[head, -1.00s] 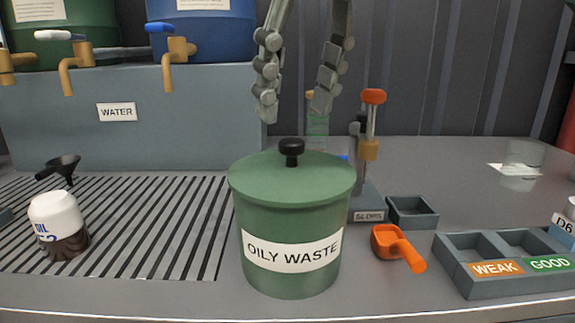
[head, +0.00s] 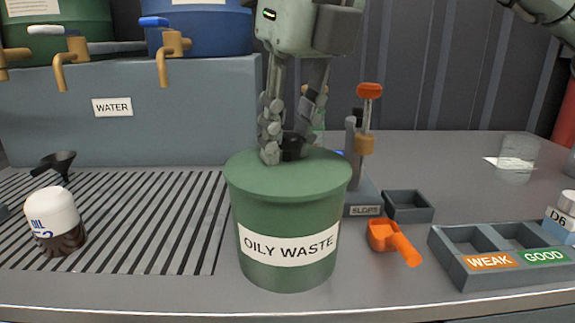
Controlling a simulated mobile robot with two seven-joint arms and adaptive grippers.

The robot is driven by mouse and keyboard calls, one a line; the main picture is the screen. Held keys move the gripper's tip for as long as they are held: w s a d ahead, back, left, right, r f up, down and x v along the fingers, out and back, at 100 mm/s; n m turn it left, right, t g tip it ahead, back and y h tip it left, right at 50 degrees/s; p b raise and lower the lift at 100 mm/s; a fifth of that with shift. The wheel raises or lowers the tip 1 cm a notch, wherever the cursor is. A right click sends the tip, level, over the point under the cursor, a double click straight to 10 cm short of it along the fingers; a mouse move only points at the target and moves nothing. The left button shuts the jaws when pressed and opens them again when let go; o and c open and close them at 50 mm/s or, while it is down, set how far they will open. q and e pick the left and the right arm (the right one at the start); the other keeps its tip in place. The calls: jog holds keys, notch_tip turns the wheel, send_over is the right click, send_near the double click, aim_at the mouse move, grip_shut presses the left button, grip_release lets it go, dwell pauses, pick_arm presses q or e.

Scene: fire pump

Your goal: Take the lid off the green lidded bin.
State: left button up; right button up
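The green lidded bin (head: 287,215), labelled OILY WASTE, stands upright at the front middle of the counter. Its green lid (head: 250,172) sits on the bin, with no gap showing at the rim. The lid's black knob (head: 292,149) stands at the top centre, partly covered by my fingers. My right gripper (head: 285,148) comes down from above, its fingers drawn in on both sides of the knob; it looks shut on it. The far finger's tip is partly hidden by the knob. My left gripper is not in view.
A red-topped valve (head: 368,92) stands close behind the bin on the right. An orange scoop (head: 394,242) and a WEAK/GOOD tray (head: 450,267) lie to the right.

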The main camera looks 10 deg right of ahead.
grip_shut()
jog(key=shift+r, duration=0.15)
